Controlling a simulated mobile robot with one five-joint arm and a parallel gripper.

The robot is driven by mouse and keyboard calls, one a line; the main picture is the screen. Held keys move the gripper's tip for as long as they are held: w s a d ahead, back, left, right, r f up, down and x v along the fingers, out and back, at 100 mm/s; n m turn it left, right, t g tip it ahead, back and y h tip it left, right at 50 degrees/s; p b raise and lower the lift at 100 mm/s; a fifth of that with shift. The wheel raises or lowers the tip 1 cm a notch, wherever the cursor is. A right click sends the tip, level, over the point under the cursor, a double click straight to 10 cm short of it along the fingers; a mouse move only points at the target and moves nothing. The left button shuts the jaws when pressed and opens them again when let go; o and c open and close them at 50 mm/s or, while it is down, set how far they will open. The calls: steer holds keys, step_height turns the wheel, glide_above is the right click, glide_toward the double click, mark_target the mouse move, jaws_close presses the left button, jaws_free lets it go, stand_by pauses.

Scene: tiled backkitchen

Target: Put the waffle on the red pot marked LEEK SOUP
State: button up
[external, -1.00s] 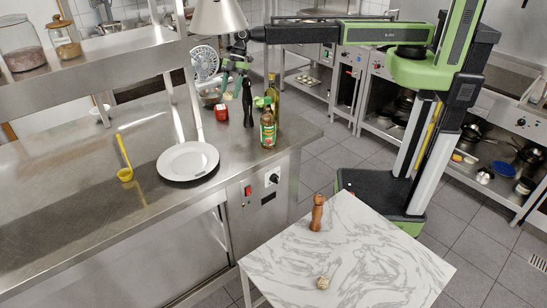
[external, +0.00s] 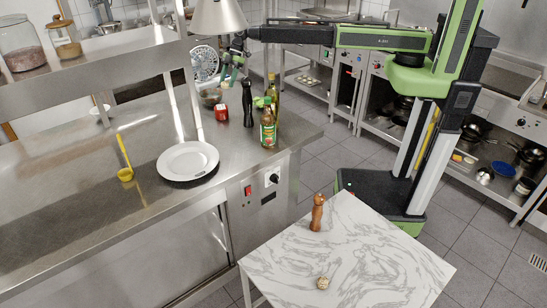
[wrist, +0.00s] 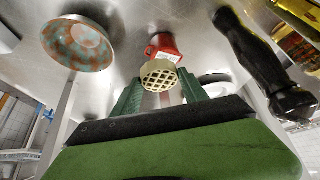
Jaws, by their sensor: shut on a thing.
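The waffle (wrist: 160,80), a round tan grid-patterned piece, is held between the green fingers of my gripper (wrist: 159,94) in the wrist view. In the external view my gripper (external: 229,72) hangs above the steel counter near its back; I cannot make out the waffle there. The red pot (external: 222,113) stands on the counter below and in front of the gripper, left of a black mill. In the wrist view the red pot (wrist: 164,46) shows just beyond the waffle, apart or overlapping in line of sight; its lettering is too small to read.
A mottled bowl (wrist: 78,43) stands beside the pot. The black mill (external: 248,104) and two bottles, one with a colourful label (external: 268,130), stand to the right. A white plate (external: 188,161) and yellow ladle (external: 125,174) lie in front. A lamp shade (external: 217,18) hangs close above.

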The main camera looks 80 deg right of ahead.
steer(key=b, duration=0.3)
glide_toward(219, 108)
steer(key=shift+w+a+f, duration=0.5)
steer(key=shift+w+a, duration=0.35)
steer(key=shift+a, duration=0.25)
step_height(219, 108, down, 4)
steer(key=b, duration=0.4)
steer(key=shift+f, duration=0.2)
steer(key=shift+r, duration=0.25)
steer(key=shift+f, duration=0.15)
steer(key=o, duration=1.4)
